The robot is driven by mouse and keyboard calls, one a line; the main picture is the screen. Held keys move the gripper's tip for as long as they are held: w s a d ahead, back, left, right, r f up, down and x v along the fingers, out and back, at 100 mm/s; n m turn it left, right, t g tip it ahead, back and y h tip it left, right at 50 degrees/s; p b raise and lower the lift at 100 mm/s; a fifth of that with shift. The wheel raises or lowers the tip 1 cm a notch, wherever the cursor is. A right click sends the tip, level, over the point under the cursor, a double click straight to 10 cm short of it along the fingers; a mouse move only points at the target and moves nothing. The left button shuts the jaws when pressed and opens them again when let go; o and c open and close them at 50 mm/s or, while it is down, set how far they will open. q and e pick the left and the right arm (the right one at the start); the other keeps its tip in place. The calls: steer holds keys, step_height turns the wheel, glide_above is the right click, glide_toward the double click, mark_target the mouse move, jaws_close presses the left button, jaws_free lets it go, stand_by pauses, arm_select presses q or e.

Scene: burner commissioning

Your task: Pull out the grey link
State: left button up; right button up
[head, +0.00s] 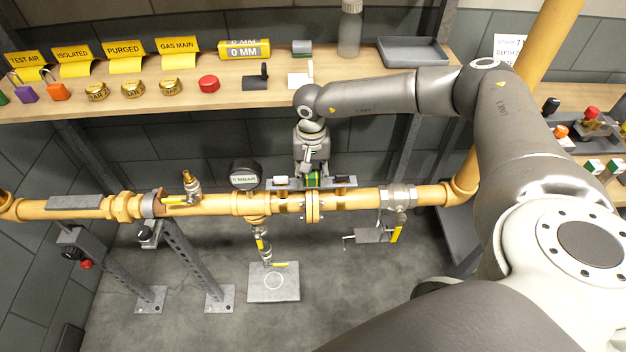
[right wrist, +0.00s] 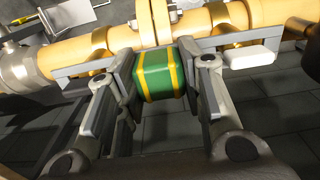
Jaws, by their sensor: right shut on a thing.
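A grey link (head: 329,184), a flat bar with a green block carrying yellow stripes at its middle, lies along the yellow pipe (head: 232,204) beside the flange (head: 313,206). In the right wrist view the green striped block (right wrist: 158,75) sits between the fingers, and the grey bar (right wrist: 85,71) runs behind it along the pipe. My right gripper (head: 313,176) reaches down from above and is shut on this green block. Whether the bar's ends are still seated is unclear. My left gripper is not in view.
A pressure gauge (head: 245,174) stands on the pipe left of the link, and a valve (head: 397,196) is to the right. The wooden shelf (head: 215,92) behind holds yellow signs, padlocks, tags and a grey tray (head: 413,52). A grey plate (head: 273,282) lies below the pipe.

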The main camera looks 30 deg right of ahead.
steer(key=shift+r+p, duration=1.6)
steer(key=shift+r, duration=0.8)
stand_by(0.4)
steer(key=shift+r+p, duration=1.15)
steer(key=shift+r, duration=0.8)
